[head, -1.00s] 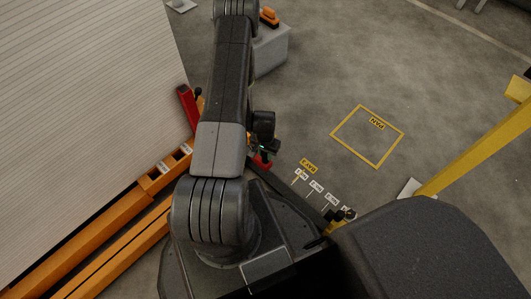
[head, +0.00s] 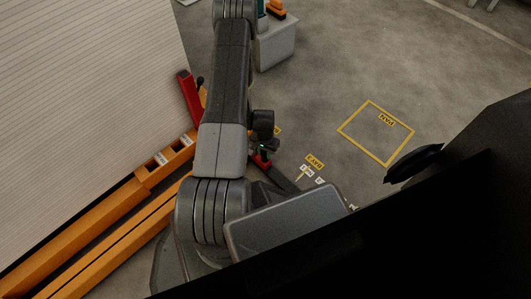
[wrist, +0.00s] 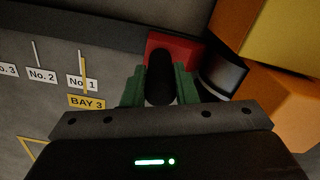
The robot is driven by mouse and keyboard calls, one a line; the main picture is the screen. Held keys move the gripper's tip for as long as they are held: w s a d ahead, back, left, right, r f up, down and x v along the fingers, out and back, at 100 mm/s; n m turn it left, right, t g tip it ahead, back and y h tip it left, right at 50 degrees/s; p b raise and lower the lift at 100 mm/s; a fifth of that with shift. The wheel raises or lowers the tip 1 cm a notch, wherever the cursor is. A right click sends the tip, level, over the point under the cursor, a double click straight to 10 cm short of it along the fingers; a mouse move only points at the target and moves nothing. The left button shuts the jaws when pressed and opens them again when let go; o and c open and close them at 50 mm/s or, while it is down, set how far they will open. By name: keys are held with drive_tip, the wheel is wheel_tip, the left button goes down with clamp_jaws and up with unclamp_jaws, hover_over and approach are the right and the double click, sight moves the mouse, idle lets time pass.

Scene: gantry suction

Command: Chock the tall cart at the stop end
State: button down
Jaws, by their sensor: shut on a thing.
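My gripper (wrist: 160,95) has green fingers closed on the black upright handle (wrist: 160,75) of a red block (wrist: 185,50), which seems to be the chock. In the head view, the red block (head: 261,161) shows low beside my arm, under the dark gripper body. I cannot tell whether it touches the floor. A tall white slatted panel (head: 90,90) over orange beams (head: 90,240) fills the left; it may be the tall cart. A grey rounded part (wrist: 220,75), possibly a wheel, is just right of the block in the wrist view.
Orange framing (wrist: 280,105) is close on the right in the wrist view. A red bar (head: 188,95) with a black knob stands beside the panel. A Bay 3 label (head: 314,162) and numbered labels lie on the floor. A yellow-outlined square (head: 375,135) is clear.

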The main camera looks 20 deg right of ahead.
drive_tip(key=shift+f+b, duration=0.25)
drive_tip(key=shift+b, duration=0.05)
drive_tip(key=c, duration=1.1)
unclamp_jaws()
drive_tip(key=shift+r, duration=0.1)
wheel_tip(320, 180, up, 14)
drive_tip(key=p, duration=0.5)
drive_tip(key=shift+f, duration=0.3)
wheel_tip(320, 180, down, 14)
drive_tip(key=b, duration=0.5)
drive_tip(key=shift+r, duration=0.25)
drive_tip(key=shift+r+p, duration=0.25)
drive_tip(key=shift+p, duration=0.05)
